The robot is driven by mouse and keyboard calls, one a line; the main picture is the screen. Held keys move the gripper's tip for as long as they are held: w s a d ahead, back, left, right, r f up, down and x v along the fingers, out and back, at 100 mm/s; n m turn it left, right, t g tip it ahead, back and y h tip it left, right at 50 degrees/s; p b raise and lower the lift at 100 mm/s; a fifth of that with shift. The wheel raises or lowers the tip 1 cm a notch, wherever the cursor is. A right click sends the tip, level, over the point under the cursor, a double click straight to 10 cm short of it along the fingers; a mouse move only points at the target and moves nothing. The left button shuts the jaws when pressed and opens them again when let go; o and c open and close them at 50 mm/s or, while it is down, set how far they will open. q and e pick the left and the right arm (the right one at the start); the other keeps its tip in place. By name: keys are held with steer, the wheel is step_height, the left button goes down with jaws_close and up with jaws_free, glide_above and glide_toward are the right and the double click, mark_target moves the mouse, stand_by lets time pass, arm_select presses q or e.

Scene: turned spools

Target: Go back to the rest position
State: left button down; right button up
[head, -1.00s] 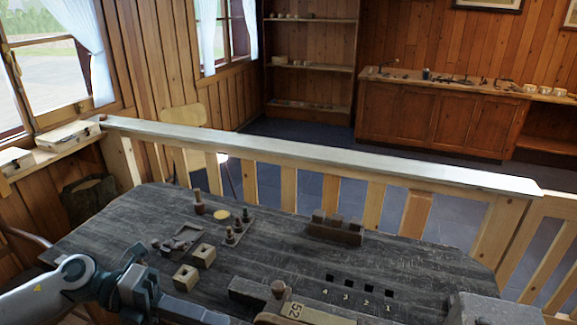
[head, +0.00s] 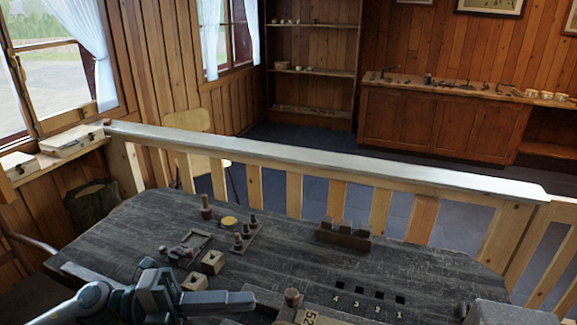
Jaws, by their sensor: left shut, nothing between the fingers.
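My left gripper (head: 252,298) is in the lower left of the head view, reaching in from the left edge over the near part of the dark wooden table (head: 290,262). Its fingers point right and are shut with nothing between them. It is close to a small square wooden block with a hole (head: 195,281), partly in front of that block's lower side. My right gripper is not in view.
On the table are another holed block (head: 213,262), a peg stand (head: 243,238), a yellow disc (head: 229,220), a notched wooden rack (head: 343,237) and numbered square holes (head: 368,288). A grey block (head: 510,312) is at lower right. A railing (head: 330,160) runs behind.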

arm_select(q)
steer(key=w+a+n+t+y, duration=0.2)
steer(key=w+n+t+y, duration=0.45)
steer(key=n+t, duration=0.9)
steer(key=a+f+n+g+y, duration=0.1)
steer(key=a+f+n+y, duration=0.45)
steer(key=f, duration=0.35)
steer(key=a+f+n+g+y, duration=0.1)
steer(key=a+f+n+y, duration=0.35)
steer(key=f+n, duration=0.3)
steer(key=s+a+f+n+g+y, duration=0.15)
steer(key=s+f+g, duration=0.35)
steer(key=s+f, duration=0.6)
steer(key=s+f+n+g, duration=0.3)
steer(key=s+f+g, duration=0.35)
steer(key=s, duration=0.75)
step_height(320, 180, down, 30)
steer(key=s+b, duration=0.1)
steer(key=s, duration=0.1)
steer(key=s+a+f+g, duration=0.2)
steer(key=s+a+f, duration=0.1)
steer(key=s+f, duration=1.4)
steer(key=shift+s+f+y+b, duration=0.3)
steer(key=shift+s+f+b, duration=0.1)
steer(key=shift+s, duration=0.15)
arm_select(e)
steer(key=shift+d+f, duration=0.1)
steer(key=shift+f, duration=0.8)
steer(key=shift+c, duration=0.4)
